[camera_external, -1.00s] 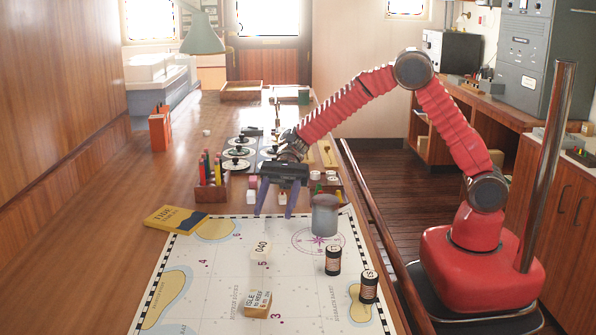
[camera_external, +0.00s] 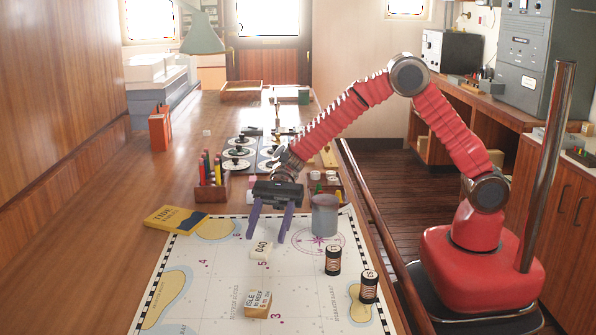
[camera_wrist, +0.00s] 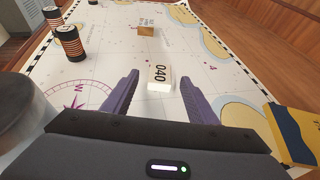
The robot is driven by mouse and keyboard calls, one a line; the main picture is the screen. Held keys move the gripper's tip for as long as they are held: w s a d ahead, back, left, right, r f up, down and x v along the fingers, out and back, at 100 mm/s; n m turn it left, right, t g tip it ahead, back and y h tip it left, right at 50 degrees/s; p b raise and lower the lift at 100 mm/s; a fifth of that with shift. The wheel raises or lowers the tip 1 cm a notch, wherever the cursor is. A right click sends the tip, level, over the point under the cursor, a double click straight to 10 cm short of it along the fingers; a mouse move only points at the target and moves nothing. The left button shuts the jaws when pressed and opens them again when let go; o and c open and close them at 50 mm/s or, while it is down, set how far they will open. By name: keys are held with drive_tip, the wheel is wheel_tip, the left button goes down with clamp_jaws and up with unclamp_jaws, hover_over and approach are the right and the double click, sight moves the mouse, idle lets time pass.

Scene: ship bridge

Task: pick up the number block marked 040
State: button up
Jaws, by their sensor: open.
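The number block marked 040 (camera_external: 261,250) is a small white block lying on the chart (camera_external: 205,290). In the wrist view the block (camera_wrist: 160,78) lies between and just beyond the tips of my two purple fingers, with its number showing. My gripper (camera_external: 267,240) is open and empty above the chart, its fingers pointing down. In the external view the block is close below the fingertips. I see no contact between the fingers and the block (camera_wrist: 160,88).
A grey cylinder (camera_external: 325,216) stands close right of my gripper. Two dark labelled cylinders (camera_external: 333,260) (camera_external: 369,287) stand on the chart's right side. A wooden labelled block (camera_external: 257,304) lies nearer the camera. A yellow tide book (camera_external: 176,219) lies left, and a pencil holder (camera_external: 212,190) stands behind.

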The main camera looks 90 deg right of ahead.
sight(263, 244)
drive_tip(key=shift+x, duration=1.8)
drive_tip(key=shift+f, duration=0.15)
drive_tip(key=c, duration=1.1)
wheel_tip(263, 244, up, 10)
drive_tip(key=shift+r, duration=0.1)
